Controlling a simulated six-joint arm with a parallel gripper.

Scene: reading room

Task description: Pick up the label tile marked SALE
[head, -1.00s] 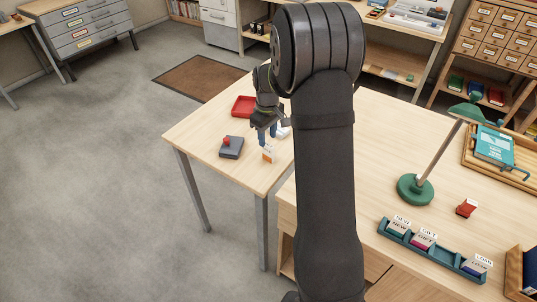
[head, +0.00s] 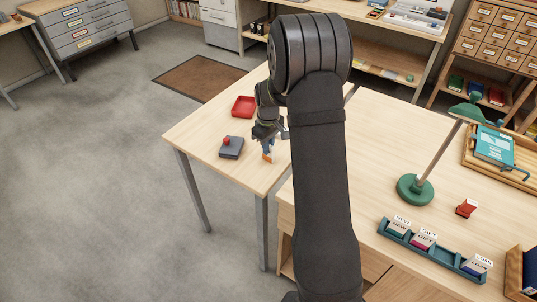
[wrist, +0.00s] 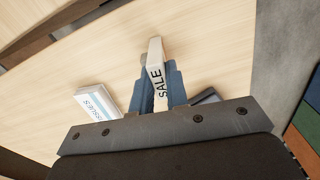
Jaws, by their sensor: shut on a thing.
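The label tile marked SALE (wrist: 157,85) is a pale tile with black letters, between the blue fingers of my gripper (wrist: 160,72) in the wrist view. My gripper (head: 267,149) is shut on it, low over the side table (head: 210,162). A white tile reading ISSUES (wrist: 96,100) lies to the left of my gripper in the wrist view.
On the right desk stand a green lamp (head: 415,189), a red block (head: 466,208) and a green rack (head: 430,255) of label tiles. My arm hides the middle.

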